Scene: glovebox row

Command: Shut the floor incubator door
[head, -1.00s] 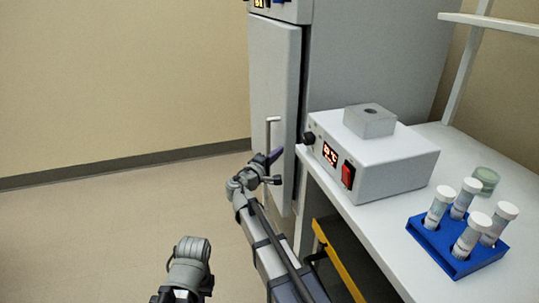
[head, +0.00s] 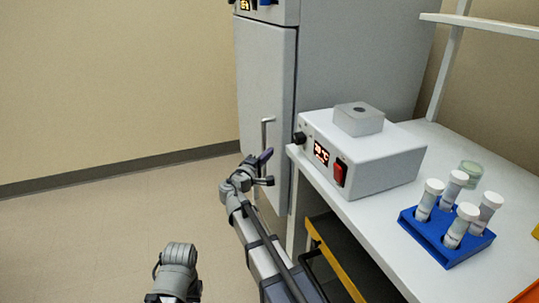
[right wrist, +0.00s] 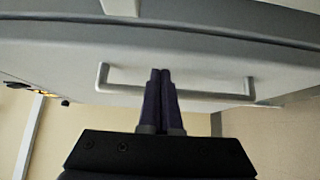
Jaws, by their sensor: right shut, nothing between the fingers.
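The floor incubator (head: 345,60) is the tall grey cabinet at the back, with its grey door (head: 266,85) facing left of the bench. The door looks flush or nearly flush with the cabinet; a thin dark line runs along its right edge, and I cannot tell if it is fully closed. Its bar handle (head: 263,128) also shows in the right wrist view (right wrist: 215,96). My right gripper (head: 267,160) is shut and empty, its dark fingers (right wrist: 160,75) pointing at the door by the handle. Contact is unclear.
The white bench (head: 400,215) stands right of the incubator, close to my right arm. On it are a heater box (head: 370,160), a blue tube rack (head: 445,240) and a small round dish (head: 470,172). A dark cart with a yellow edge (head: 335,258) is under it. Floor at left is clear.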

